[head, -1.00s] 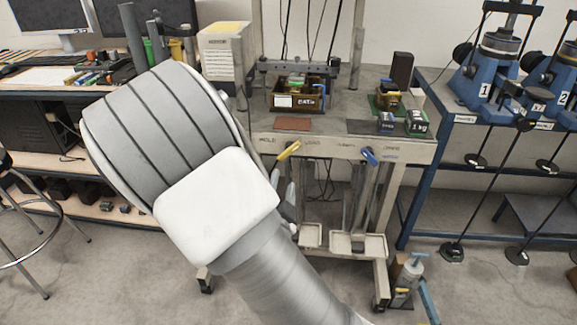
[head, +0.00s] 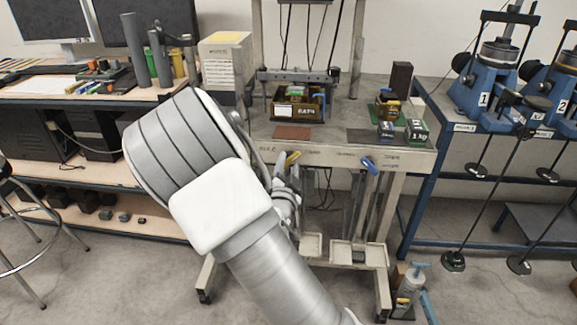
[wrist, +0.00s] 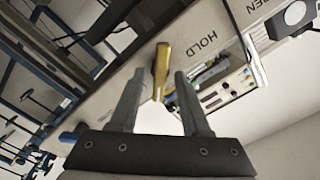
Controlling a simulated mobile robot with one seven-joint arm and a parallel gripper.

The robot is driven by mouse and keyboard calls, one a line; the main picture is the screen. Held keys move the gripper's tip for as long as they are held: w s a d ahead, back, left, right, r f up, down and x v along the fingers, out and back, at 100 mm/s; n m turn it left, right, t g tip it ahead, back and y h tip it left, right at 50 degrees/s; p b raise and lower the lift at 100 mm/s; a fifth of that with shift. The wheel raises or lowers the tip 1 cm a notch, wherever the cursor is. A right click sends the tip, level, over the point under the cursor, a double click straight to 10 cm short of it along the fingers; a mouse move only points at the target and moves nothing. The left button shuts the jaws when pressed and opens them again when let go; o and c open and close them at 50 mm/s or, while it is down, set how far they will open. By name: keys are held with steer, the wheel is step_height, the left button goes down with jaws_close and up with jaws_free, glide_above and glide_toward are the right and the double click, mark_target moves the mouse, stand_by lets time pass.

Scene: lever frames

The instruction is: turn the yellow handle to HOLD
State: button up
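The yellow handle (head: 293,158) is on the front rail of the bench, partly covered by my gripper in the head view. In the wrist view the yellow handle (wrist: 161,66) stands between my two fingers, with gaps showing on both sides. The word HOLD (wrist: 207,44) is printed on the rail to the handle's right there. My gripper (wrist: 159,75) is open around the handle's near part. In the head view my gripper (head: 286,184) is just below the handle and partly hidden by my arm.
A blue handle (head: 369,164) is farther right on the same rail. A crate (head: 298,106) and small blocks stand on the bench top (head: 340,118). Blue machines (head: 487,88) stand at the right. Open floor lies in front.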

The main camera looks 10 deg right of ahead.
jaws_close()
steer(key=shift+n, duration=0.3)
steer(key=n, duration=0.4)
steer(key=shift+b, duration=0.35)
steer(key=n, duration=0.4)
steer(key=shift+a+n, duration=0.1)
steer(key=shift+n, duration=0.3)
steer(key=n+p, duration=0.1)
steer(key=n, duration=0.3)
steer(key=shift+n, duration=0.3)
steer(key=shift+n+p, duration=0.75)
steer(key=shift+n, duration=1.15)
steer(key=shift+o, duration=0.7)
jaws_free()
